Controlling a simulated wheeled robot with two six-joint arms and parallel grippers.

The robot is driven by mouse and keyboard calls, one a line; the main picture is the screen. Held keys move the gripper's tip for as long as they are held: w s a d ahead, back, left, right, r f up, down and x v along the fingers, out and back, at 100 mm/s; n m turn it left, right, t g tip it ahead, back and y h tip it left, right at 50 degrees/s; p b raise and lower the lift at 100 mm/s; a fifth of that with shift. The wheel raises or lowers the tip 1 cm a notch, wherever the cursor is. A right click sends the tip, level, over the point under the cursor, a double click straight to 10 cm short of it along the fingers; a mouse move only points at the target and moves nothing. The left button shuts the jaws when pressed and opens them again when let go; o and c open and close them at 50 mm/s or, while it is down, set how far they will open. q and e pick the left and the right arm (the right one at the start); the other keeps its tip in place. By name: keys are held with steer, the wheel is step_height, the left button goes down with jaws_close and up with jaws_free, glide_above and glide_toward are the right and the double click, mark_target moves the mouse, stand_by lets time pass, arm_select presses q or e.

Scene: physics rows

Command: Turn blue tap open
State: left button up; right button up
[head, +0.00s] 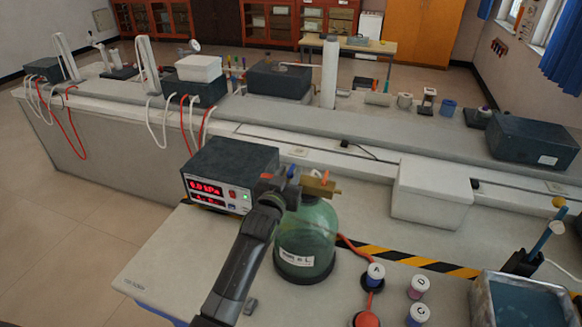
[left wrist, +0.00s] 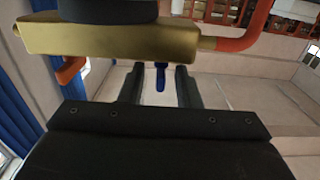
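A green glass bottle (head: 308,238) stands on the bench with a brass fitting (head: 320,187) on its top. The blue tap (head: 293,172) shows on the fitting, close to my left gripper (head: 282,186). In the left wrist view the blue tap (left wrist: 160,78) hangs below the brass body (left wrist: 110,42), between the two dark fingers of my left gripper (left wrist: 162,80). Gaps show on both sides of the tap, so the gripper is open around it, apart from it. The gripper's arm hides part of the bottle's left side. My right gripper is not in view.
A black meter box (head: 232,165) with red digits stands just left of the bottle. Orange tubing joins the brass fitting. Small labelled bottles (head: 375,276) and a metal tray (head: 525,298) are to the right. A white box (head: 432,190) stands behind.

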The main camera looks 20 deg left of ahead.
arm_select(q)
steer(key=shift+w, duration=1)
jaws_close()
